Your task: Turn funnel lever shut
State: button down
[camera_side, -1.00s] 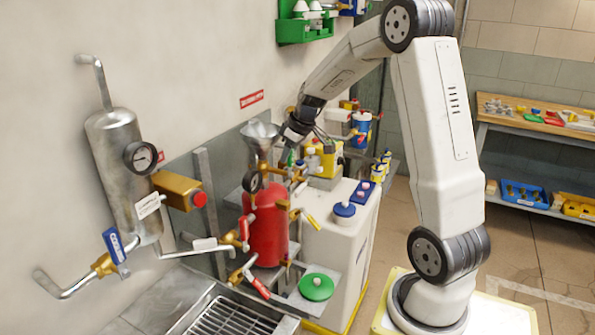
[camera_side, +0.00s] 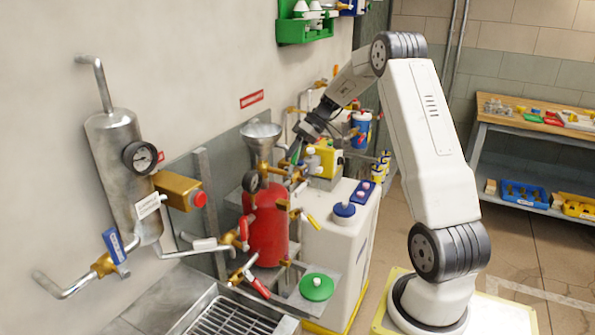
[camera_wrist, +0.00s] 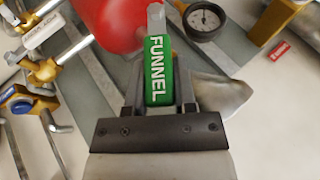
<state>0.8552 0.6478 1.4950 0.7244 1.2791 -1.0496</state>
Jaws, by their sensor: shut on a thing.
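The green lever marked FUNNEL (camera_wrist: 158,68) stands between the fingers of my gripper (camera_wrist: 159,88) in the wrist view, and the jaws are shut on it. In the side view my gripper (camera_side: 297,150) is at the upper right of the red tank (camera_side: 268,225), just right of the grey metal funnel (camera_side: 262,138). The lever shows there only as a small green strip, partly hidden by the fingers. The funnel (camera_wrist: 222,95) also shows beside the right finger in the wrist view, and the red tank (camera_wrist: 110,22) lies beyond the lever.
A pressure gauge (camera_wrist: 205,20) sits close beyond the lever. Brass valves and pipes crowd the red tank, including a red lever (camera_side: 257,287) below. A yellow container (camera_side: 325,160) stands right of my gripper.

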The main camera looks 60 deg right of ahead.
jog(key=d+f+y, duration=0.1)
jog(key=y, duration=0.1)
jog(key=shift+d+f+m+y, duration=0.1)
jog(key=shift+d+m+y, duration=0.1)
jog(key=shift+m+y, duration=0.15)
jog(key=shift+d+f+m+t+y, duration=0.2)
jog(key=shift+f+m+t+y, duration=0.2)
jog(key=shift+f+y, duration=0.55)
jog(key=shift+d+f+m+t+y, duration=0.3)
jog(key=shift+f+m+y, duration=0.2)
jog(key=shift+y, duration=1)
jog(key=shift+d+f+m+t+y, duration=0.15)
jog(key=shift+f+m+t+y, duration=0.25)
jog(key=shift+f+y, duration=0.55)
jog(key=shift+r+y, duration=0.2)
jog(key=shift+y, duration=0.15)
jog(key=shift+c, duration=2.1)
grip_release()
jog(key=shift+r, duration=0.25)
